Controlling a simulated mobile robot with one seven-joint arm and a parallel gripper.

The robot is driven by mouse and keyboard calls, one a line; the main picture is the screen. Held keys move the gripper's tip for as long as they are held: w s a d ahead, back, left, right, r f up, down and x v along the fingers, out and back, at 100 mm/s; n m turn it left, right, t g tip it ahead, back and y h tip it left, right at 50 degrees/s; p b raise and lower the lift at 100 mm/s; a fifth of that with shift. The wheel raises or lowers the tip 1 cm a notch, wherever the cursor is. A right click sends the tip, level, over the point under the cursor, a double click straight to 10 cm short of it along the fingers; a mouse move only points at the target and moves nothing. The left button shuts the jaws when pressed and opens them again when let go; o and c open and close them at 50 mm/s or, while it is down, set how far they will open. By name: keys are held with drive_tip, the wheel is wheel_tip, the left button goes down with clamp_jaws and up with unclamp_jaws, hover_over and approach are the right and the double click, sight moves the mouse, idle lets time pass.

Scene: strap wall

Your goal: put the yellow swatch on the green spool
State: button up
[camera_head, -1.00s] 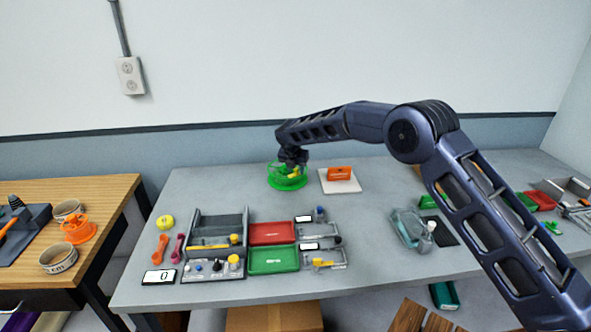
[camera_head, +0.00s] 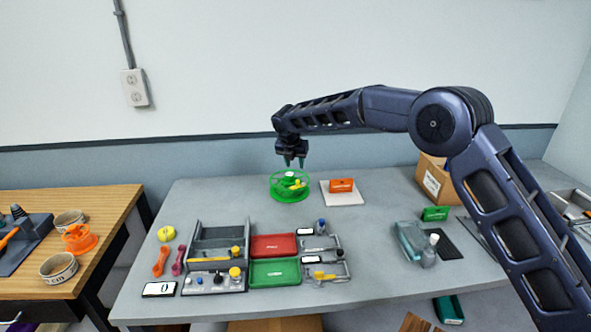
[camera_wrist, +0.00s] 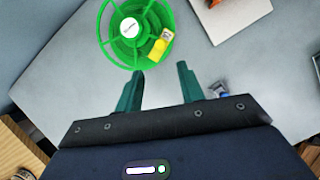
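The green spool (camera_head: 281,194) lies on the far part of the grey table, and it fills the top of the wrist view (camera_wrist: 106,40). The yellow swatch (camera_head: 297,186) rests on the spool, right of its white centre; it also shows in the wrist view (camera_wrist: 159,45). My gripper (camera_head: 295,164) is above the spool, apart from the swatch. In the wrist view my gripper's two green fingers (camera_wrist: 160,74) are spread, with nothing between them.
An orange block (camera_head: 342,185) sits on a white pad right of the spool. Red (camera_head: 274,245) and green (camera_head: 274,272) trays and a grey organiser (camera_head: 217,242) stand nearer the front. A cardboard box (camera_head: 436,182) is at the right. Table left of the spool is clear.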

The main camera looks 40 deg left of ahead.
drive_tip(key=shift+s+r, duration=0.1)
drive_tip(key=shift+r, duration=0.2)
